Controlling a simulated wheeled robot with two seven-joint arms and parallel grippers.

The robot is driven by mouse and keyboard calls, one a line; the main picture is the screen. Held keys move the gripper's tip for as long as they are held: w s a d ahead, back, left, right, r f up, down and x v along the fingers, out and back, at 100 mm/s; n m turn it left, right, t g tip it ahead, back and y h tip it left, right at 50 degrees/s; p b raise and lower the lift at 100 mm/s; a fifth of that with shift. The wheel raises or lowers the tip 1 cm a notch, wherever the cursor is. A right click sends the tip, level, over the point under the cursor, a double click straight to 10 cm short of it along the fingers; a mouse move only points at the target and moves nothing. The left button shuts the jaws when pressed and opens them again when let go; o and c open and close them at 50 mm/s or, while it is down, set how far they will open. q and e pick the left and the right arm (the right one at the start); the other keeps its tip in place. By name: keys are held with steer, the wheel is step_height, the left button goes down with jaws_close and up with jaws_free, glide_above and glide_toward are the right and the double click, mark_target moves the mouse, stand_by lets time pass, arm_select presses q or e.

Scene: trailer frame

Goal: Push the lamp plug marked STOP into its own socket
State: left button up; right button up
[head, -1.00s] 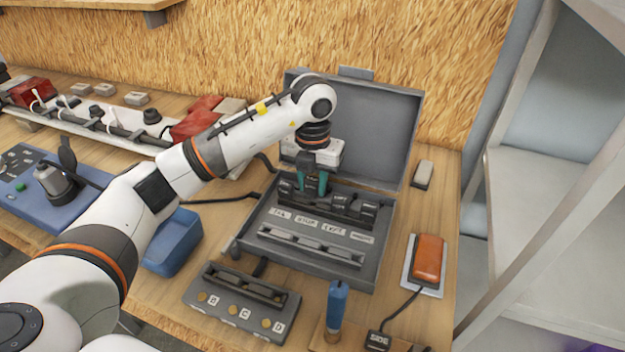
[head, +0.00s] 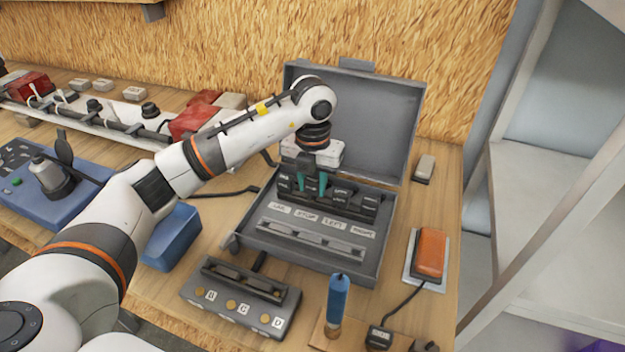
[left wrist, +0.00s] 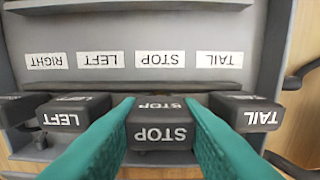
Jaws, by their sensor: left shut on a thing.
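The plug marked STOP (left wrist: 160,132) sits in a row of dark plugs at the back of the open grey case (head: 378,232). My left gripper (head: 312,190) points down into the case, its teal fingers on both sides of this plug and shut on it. In the left wrist view the plug is between the fingertips (left wrist: 160,115), its letters facing the camera. A white STOP label (left wrist: 160,59) lies between the LEFT and TAIL labels, beside a long grey socket strip (head: 310,240). Whether the plug is lifted off its rest is hard to tell. My right gripper is out of view.
The TAIL plug (left wrist: 246,113) and LEFT plug (left wrist: 73,114) flank the fingers closely. The raised case lid (head: 375,120) stands behind my wrist. A socket box with lettered tags (head: 240,300), a blue-handled tool (head: 337,300) and an orange lamp (head: 431,254) are in front and right.

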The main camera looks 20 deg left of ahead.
arm_select(q)
steer(key=shift+f+b, duration=0.4)
steer(key=shift+f, duration=0.2)
stand_by(0.5)
steer(key=o, duration=1.2)
steer(key=shift+r, duration=0.1)
steer(key=shift+r+p, duration=2.3)
steer(key=shift+r, duration=1.15)
